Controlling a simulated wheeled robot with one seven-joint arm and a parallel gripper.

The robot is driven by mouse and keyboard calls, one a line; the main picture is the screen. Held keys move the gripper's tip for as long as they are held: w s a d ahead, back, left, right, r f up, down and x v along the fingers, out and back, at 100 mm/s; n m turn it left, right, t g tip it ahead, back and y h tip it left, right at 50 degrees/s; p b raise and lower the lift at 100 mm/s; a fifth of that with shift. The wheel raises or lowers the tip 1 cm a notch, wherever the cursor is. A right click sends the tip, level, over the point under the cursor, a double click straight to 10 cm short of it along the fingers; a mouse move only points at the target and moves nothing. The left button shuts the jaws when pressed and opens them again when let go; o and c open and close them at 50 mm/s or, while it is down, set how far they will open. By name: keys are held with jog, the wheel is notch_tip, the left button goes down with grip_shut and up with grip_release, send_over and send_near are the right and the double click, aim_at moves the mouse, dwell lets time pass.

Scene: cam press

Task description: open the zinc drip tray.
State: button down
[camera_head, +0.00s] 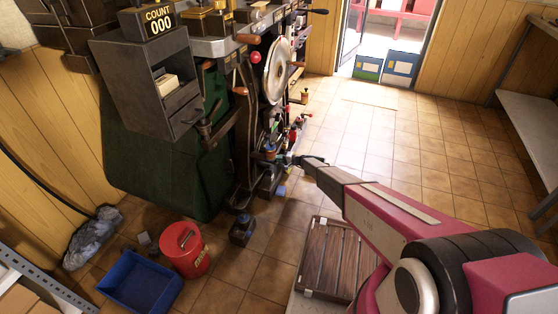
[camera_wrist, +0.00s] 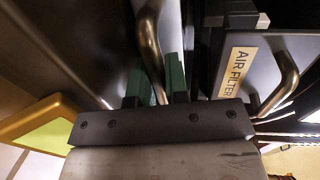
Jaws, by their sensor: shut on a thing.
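In the wrist view my gripper (camera_wrist: 159,84) has its two green-tipped fingers on either side of a curved brass-coloured bar handle (camera_wrist: 150,45), and is shut on it. The handle runs up beside a dark metal face (camera_wrist: 75,45). I cannot read a label there, so I cannot confirm that this is the zinc drip tray. In the head view my gripper (camera_head: 290,160) reaches low against the press (camera_head: 245,150). Its fingers are small there, and the tray cannot be made out.
A grey panel labelled AIR FILTER (camera_wrist: 237,70) with its own brass handle (camera_wrist: 286,80) is close on the right. On the floor are a red can (camera_head: 185,250), a blue bin (camera_head: 140,287) and a slatted wooden crate (camera_head: 335,262). The tiled floor (camera_head: 400,145) to the right is clear.

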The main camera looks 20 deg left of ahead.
jog(key=f+v, duration=0.2)
jog(key=v, duration=0.9)
jog(key=d+f+v, duration=0.1)
jog(key=f+v, duration=0.1)
jog(key=v, duration=0.9)
jog(key=shift+d+f, duration=0.15)
jog(key=shift+f, duration=0.15)
jog(key=c, duration=1.1)
grip_release()
jog(key=shift+c, duration=0.2)
jog(key=w+v, duration=0.1)
jog(key=v, duration=0.9)
jog(key=shift+s+d+r, duration=0.15)
jog(key=shift+s+d, duration=0.25)
